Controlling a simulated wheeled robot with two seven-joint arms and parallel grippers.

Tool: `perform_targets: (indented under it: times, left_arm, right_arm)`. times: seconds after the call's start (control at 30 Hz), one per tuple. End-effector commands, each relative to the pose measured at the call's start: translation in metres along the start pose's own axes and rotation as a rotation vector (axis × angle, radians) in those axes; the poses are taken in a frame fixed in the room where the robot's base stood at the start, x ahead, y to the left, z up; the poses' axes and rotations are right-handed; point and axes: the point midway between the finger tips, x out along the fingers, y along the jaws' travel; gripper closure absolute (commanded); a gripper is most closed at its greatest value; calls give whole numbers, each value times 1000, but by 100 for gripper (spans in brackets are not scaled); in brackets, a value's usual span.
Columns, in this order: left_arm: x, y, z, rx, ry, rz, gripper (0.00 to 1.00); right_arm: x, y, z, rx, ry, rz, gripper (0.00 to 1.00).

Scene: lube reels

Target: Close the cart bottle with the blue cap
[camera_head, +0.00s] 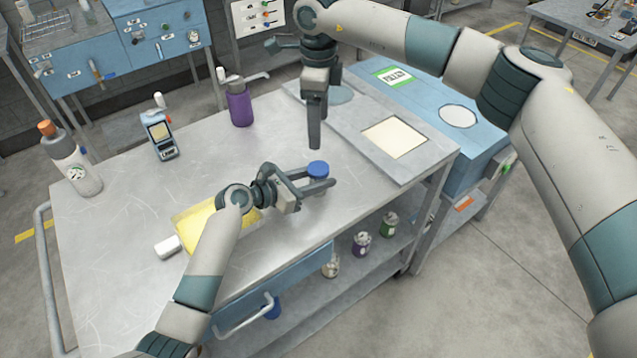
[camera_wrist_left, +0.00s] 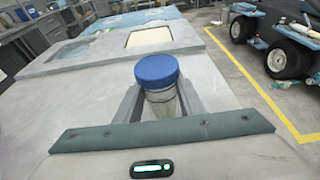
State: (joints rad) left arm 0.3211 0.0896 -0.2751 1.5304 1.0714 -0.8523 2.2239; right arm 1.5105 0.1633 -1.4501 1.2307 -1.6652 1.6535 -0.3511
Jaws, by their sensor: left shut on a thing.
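The cart bottle (camera_wrist_left: 163,104) is a small, pale, clear-looking bottle standing on the metal cart top. The blue cap (camera_head: 318,168) sits on its mouth and also shows in the left wrist view (camera_wrist_left: 157,70). I cannot tell whether the cap is screwed tight. My left gripper (camera_head: 319,182) is level and shut on the bottle, with one finger on each side below the cap. My right gripper (camera_head: 315,146) points down above the cart, behind and slightly above the cap, apart from it. It is seen edge-on, so its opening is unclear. Nothing shows in it.
A purple bottle (camera_head: 240,108), a blue handheld device (camera_head: 162,140) and an orange-capped white bottle (camera_head: 72,165) stand on the cart. A yellow sheet (camera_head: 195,222) and a small white block (camera_head: 167,246) lie near my left arm. A grey panel (camera_head: 410,165) is at right. The cart's middle is clear.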

Motion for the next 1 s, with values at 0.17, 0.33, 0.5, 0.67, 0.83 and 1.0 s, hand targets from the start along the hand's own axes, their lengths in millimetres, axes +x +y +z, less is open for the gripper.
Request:
perform_targets:
  times: [0.17, 0.33, 0.5, 0.67, 0.83, 1.0]
  left_arm:
    - [0, 0, 0, 0, 0, 0, 100]
    - [0, 0, 0, 0, 0, 0, 43]
    - [0, 0, 0, 0, 0, 0, 43]
    - [-3, 0, 0, 0, 0, 0, 43]
    - [-14, 0, -1, -1, 0, 1, 43]
    - [-38, 1, -2, 1, 1, 2, 43]
  right_arm:
    - [0, 0, 0, 0, 0, 0, 29]
    - [0, 0, 0, 0, 0, 0, 29]
    - [0, 0, 0, 0, 0, 0, 29]
    - [1, 0, 0, 0, 0, 1, 29]
    - [3, 0, 0, 0, 0, 1, 29]
    - [7, 0, 0, 0, 0, 1, 29]
